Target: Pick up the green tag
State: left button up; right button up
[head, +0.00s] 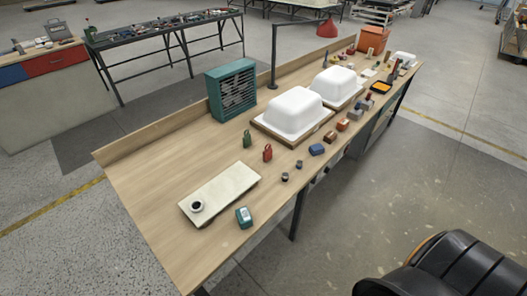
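A small green tag-like piece (247,139) stands upright on the wooden workbench (150,190), in front of the teal louvred box. A similar red piece (267,152) stands close by to its right and nearer the front edge. The two are apart, with bare wood around them. Neither of my grippers shows in the head view.
A pale board (222,190) with a dark-topped cup (197,206) lies nearer, beside a teal device (243,217). Two white tub shells (295,110) (337,83) sit on wooden bases. The teal louvred box (231,90) stands behind. Several small blocks line the front edge. The bench's left end is clear.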

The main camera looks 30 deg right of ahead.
aim_at(246, 140)
jog(key=i+j+z, duration=0.1)
jog(key=j+z, duration=1)
jog(key=j, duration=0.1)
